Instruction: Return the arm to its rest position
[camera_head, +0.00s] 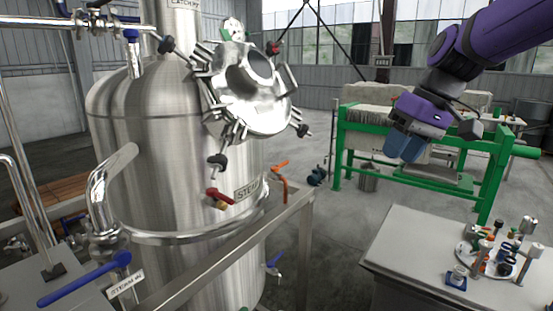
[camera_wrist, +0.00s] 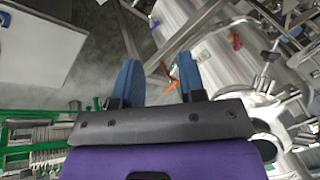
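My gripper (camera_head: 404,146) hangs at the end of my purple and black arm at the upper right of the head view. Its blue fingers point down, well above the floor, between the tank and the grey table. In the wrist view my gripper (camera_wrist: 158,82) shows two blue fingers spread apart with a clear gap. Nothing is held between them. An orange handle shows in the background beyond the gap, far from the fingers.
A green-framed press (camera_head: 345,145) stands behind my gripper. A grey table (camera_head: 400,250) with a round tray of small items is at lower right.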

